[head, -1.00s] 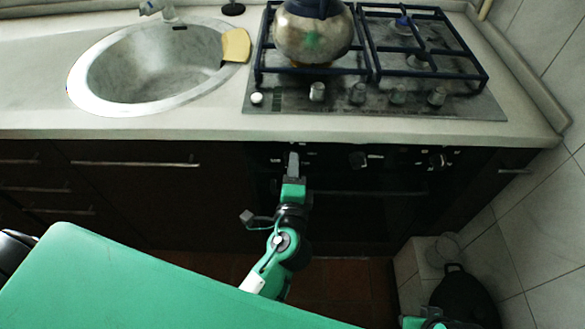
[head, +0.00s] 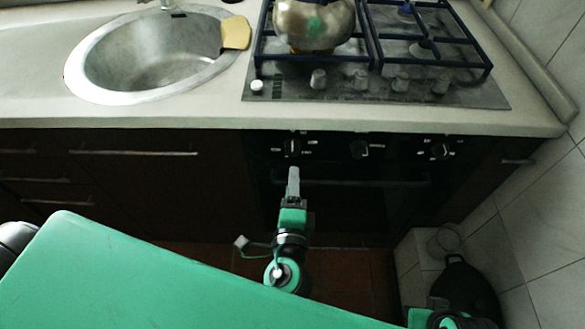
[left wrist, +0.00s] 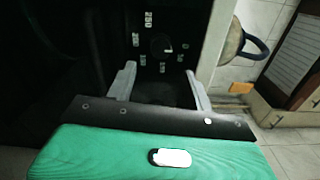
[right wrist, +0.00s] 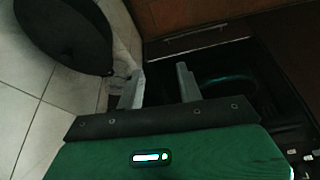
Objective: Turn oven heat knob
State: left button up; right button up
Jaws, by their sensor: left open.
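The oven's dark front panel carries three knobs in the head view. The left one, the heat knob (head: 292,147), is dark with pale marks around it. In the left wrist view the heat knob (left wrist: 162,46) shows ringed by numbers, with 250 readable. My left gripper (head: 293,170) is just below and in front of this knob in the head view. In its wrist view the left gripper (left wrist: 159,72) is open and empty, with the knob beyond its fingertips, apart from them. My right gripper (right wrist: 161,70) is open and empty, low near the floor and oven front.
The middle knob (head: 359,149) and right knob (head: 440,150) sit along the panel, above the oven handle (head: 370,183). The counter edge (head: 180,123) overhangs the panel. A kettle (head: 314,22) stands on the gas hob. A black pan (head: 465,285) leans at the lower right.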

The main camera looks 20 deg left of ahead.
pick_arm(q)
jog(key=v, duration=0.6)
jog(key=shift+b, duration=0.3)
pick_arm(e)
jog(key=shift+w+a+f+t+y, duration=0.2)
jog(key=shift+w+a+t, duration=0.1)
jog(key=shift+a, duration=0.15)
jog(key=shift+w+a+f+t+y, duration=0.1)
jog(key=shift+w+a+t+y, duration=0.1)
jog(key=shift+w+a+t, duration=0.15)
